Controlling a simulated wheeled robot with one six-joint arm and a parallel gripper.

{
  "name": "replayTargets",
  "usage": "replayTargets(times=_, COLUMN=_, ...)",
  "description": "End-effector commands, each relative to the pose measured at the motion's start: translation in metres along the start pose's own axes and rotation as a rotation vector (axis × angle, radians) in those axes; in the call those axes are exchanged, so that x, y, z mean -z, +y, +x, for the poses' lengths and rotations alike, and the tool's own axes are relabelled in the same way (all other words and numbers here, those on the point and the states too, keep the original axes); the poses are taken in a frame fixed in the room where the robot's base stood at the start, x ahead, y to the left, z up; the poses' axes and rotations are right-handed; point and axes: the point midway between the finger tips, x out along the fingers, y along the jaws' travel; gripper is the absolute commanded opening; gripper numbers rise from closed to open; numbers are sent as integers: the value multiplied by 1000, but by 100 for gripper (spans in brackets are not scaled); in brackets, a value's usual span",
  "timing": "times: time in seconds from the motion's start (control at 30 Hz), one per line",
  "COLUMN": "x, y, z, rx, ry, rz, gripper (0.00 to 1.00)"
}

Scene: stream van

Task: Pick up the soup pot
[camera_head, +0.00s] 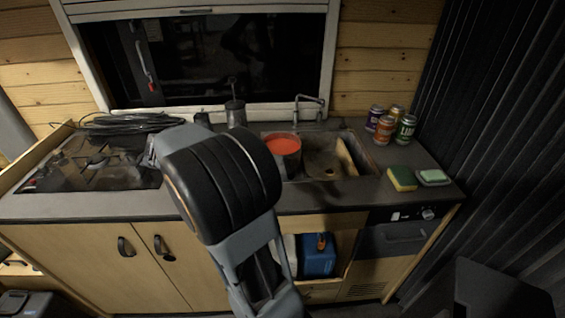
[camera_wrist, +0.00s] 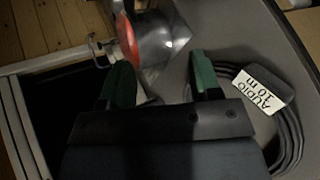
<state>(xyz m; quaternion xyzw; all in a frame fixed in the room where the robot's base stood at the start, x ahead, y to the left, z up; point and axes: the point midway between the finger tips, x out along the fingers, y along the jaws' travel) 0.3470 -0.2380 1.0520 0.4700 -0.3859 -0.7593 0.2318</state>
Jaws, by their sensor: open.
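The soup pot (camera_head: 287,164) is a metal pot with orange-red contents, standing in the left part of the sink. In the wrist view, the shiny metal pot (camera_wrist: 165,48) with a red-orange patch shows at the top, beyond the fingertips. My gripper (camera_wrist: 160,66) has its two green fingers spread apart with nothing held between them. The pot looks apart from the fingers. In the head view, my arm's dark wrist covers the counter left of the pot, and the fingertips cannot be made out clearly.
A coiled black cable (camera_head: 130,122) lies at the back left; its audio tag (camera_wrist: 258,90) shows in the wrist view. A faucet (camera_head: 310,100) rises behind the sink. Several cans (camera_head: 384,130), a yellow-green sponge (camera_head: 402,179) and a soap dish (camera_head: 433,178) stand right of it.

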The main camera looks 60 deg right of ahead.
Motion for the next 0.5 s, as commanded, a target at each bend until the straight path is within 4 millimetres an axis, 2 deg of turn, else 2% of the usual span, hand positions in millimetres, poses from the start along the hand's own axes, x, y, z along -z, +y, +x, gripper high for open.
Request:
replayTargets(times=0.03, x=10, y=2, z=13, rx=-57, ry=-46, rz=9, gripper=58)
replayTargets(times=0.2, x=25, y=21, z=34, rx=-201, ry=-134, rz=36, gripper=58)
replayTargets(times=0.5, x=20, y=39, z=82, rx=-243, ry=-159, rz=45, gripper=58)
